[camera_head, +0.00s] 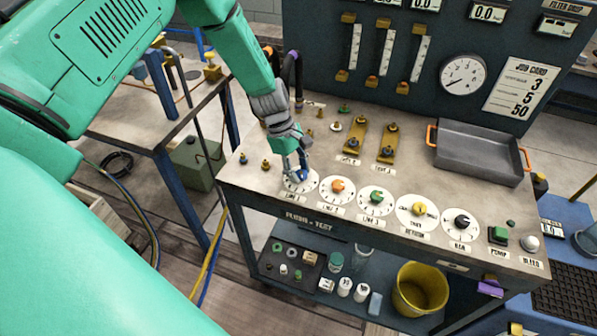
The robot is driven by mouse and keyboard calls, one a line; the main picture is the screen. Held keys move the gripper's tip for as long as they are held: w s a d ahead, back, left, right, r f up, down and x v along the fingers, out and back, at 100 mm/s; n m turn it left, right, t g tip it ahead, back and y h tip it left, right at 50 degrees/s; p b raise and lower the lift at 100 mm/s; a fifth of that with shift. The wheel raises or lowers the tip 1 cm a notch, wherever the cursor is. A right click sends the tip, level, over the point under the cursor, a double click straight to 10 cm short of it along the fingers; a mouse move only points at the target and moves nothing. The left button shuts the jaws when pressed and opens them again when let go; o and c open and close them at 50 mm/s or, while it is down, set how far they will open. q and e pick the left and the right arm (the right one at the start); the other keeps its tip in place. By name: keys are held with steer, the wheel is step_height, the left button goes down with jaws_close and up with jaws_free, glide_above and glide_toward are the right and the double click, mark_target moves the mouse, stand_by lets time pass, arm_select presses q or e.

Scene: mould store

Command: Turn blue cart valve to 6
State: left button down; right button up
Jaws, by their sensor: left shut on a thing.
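My left gripper (291,170) reaches down from the upper left onto the leftmost dial in the row along the front of the cart's top (250,145). It is shut on the blue valve knob (303,175), of which only a little shows between the fingers. The white dial plate (297,187) under it is partly covered, and I cannot read where the knob points. My right gripper is not in view.
To the right stand the orange (338,186), green (376,196), yellow (418,209) and black (462,221) knobs. A grey tray (480,155) and a job card (524,88) reading 3, 5, 50 are farther back. Hoses (296,70) rise behind my gripper.

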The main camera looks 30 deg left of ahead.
arm_select(q)
steer(key=m+g, duration=0.1)
steer(key=m, duration=0.1)
steer(key=m+b, duration=0.1)
steer(key=m, duration=0.2)
steer(key=w+m+g+y+b, duration=0.1)
steer(key=m, duration=0.1)
steer(key=shift+d+r+g, duration=0.1)
steer(key=shift+d+g, duration=0.05)
steer(key=shift+g, duration=0.15)
steer(key=m+g+y+b, duration=0.1)
steer(key=m, duration=0.3)
steer(key=shift+d, duration=0.1)
steer(key=m+y, duration=0.1)
steer(key=m, duration=0.1)
steer(key=shift+m+g+b, duration=0.3)
steer(key=shift+m+b, duration=0.05)
steer(key=shift+m, duration=0.05)
steer(key=m+y, duration=0.1)
steer(key=m, duration=0.1)
steer(key=m+y, duration=0.1)
steer(key=m, duration=0.2)
steer(key=shift+d, duration=0.2)
steer(key=m+y, duration=0.1)
steer(key=m, duration=0.4)
steer(key=shift+s+y+p, duration=0.1)
steer(key=shift+y+p, duration=0.2)
steer(key=shift+y, duration=0.1)
